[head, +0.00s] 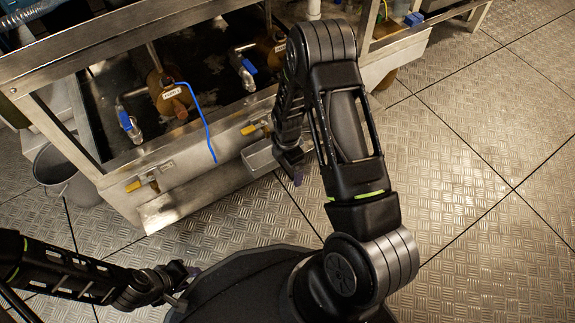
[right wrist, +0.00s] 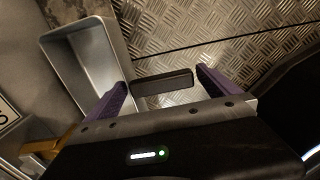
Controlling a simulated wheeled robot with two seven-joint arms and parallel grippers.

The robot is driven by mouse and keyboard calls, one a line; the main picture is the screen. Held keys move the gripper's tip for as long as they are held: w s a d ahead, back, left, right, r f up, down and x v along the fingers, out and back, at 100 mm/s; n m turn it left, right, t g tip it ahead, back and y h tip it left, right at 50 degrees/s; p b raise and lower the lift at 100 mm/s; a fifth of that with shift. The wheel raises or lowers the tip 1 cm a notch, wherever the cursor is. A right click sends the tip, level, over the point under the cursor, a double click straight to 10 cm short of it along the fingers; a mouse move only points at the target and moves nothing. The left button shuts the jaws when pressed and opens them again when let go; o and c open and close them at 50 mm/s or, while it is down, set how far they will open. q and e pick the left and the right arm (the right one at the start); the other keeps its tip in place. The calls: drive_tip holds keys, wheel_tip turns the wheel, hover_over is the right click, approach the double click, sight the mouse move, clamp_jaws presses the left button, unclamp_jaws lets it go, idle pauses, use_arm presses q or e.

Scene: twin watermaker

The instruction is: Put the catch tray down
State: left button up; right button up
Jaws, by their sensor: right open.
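The catch tray is a small open metal box (head: 262,157) at the machine's front, below a yellow-handled valve, partly hidden by my right arm. In the right wrist view the hollow tray (right wrist: 88,66) lies at the upper left, empty. A dark bar (right wrist: 162,82), perhaps its handle, lies between my right fingers. My right gripper (right wrist: 163,90) is open, with purple fingers spread on either side of the bar. In the head view the right gripper (head: 293,170) is just right of the tray. My left gripper (head: 180,280) is low, away from the tray; its jaw opening is unclear.
The metal watermaker frame (head: 165,185) fills the upper left, with blue-handled valves, a blue hose (head: 205,125) and yellow-handled valves. A grey bucket (head: 68,178) stands at its left end. Tread-plate floor (head: 480,160) is clear on the right.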

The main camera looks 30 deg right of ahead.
wheel_tip(320, 180, up, 8)
drive_tip(key=p, duration=0.3)
drive_tip(key=shift+f, duration=0.1)
idle(0.6)
